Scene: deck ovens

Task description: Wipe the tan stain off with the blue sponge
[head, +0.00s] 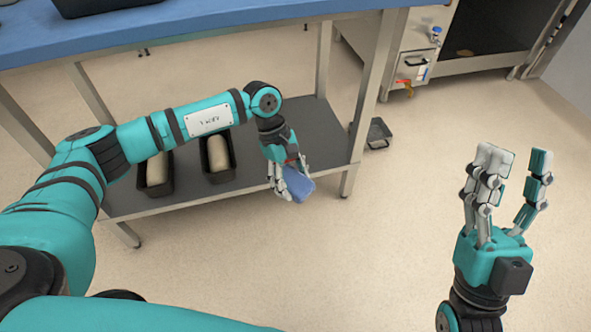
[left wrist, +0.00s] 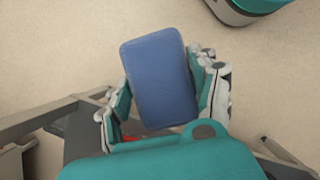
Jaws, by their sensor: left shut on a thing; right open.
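The blue sponge (head: 298,183) is held in my left gripper (head: 290,182), near the front right corner of the low dark shelf in the head view. In the left wrist view the sponge (left wrist: 160,78) sits between the fingers of my left gripper (left wrist: 165,95), which are shut on its sides. My right gripper (head: 513,180) is open and empty, raised over the floor at the right, with its fingers pointing up. I cannot make out the tan stain for sure in either view.
The dark lower shelf (head: 330,135) carries two black pans (head: 218,172) with pale loaves. A blue tabletop (head: 220,35) lies above it on metal legs (head: 367,100). A small dark tray (head: 379,133) is on the floor beside a leg. An oven unit (head: 410,60) stands at the back right. The floor at the right is clear.

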